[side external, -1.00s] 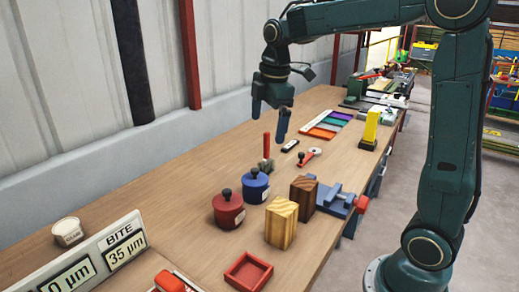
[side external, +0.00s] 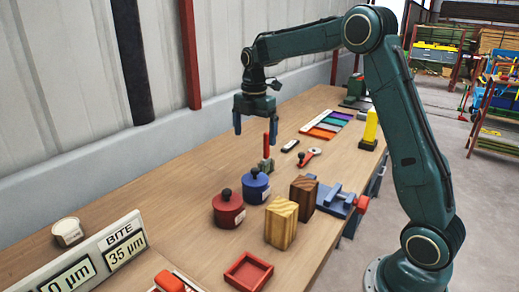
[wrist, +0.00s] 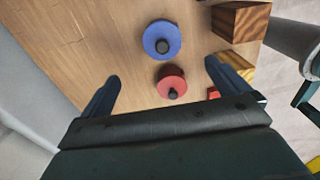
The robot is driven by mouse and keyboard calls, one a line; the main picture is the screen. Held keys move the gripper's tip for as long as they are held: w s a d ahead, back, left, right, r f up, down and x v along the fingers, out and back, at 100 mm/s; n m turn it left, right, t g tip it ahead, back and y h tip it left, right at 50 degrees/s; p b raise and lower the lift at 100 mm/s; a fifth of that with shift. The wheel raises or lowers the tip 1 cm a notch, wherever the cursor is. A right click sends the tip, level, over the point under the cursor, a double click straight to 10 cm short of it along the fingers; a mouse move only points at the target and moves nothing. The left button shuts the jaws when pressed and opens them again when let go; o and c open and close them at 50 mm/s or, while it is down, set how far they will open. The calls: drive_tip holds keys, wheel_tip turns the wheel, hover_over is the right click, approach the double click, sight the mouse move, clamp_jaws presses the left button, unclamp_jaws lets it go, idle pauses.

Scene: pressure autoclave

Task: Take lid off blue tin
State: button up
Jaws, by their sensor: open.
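The blue tin (side external: 255,187) stands upright on the bench with its blue lid on, topped by a dark round knob. In the wrist view the blue lid (wrist: 162,39) shows from above, ahead of the fingers. A red tin (side external: 228,210) with a similar lid and knob stands close beside it; its red lid (wrist: 171,83) lies nearer the gap between the fingers in the wrist view. My gripper (side external: 256,128) is open and empty, pointing down, well above the bench and behind the blue tin in the side view. Its spread fingers (wrist: 159,78) also show in the wrist view.
A red-handled tool (side external: 267,150) stands upright behind the blue tin. Two wooden blocks, one light (side external: 281,224) and one dark (side external: 303,198), stand to its right, with a blue vise (side external: 337,199) beyond. A red tray (side external: 248,272) lies in front.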

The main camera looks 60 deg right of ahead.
sight(256, 169)
wheel_tip(256, 169, down, 8)
drive_tip(key=shift+f, duration=0.1)
idle(0.4)
drive_tip(key=shift+s+a+f, duration=0.1)
drive_tip(key=shift+f, duration=1.2)
drive_tip(key=shift+s+f, duration=0.1)
drive_tip(key=shift+f, duration=1.15)
drive_tip(key=c, duration=1.1)
drive_tip(key=shift+o, duration=0.2)
drive_tip(key=shift+r, duration=0.2)
wheel_tip(256, 169, up, 20)
drive_tip(key=shift+f, duration=0.15)
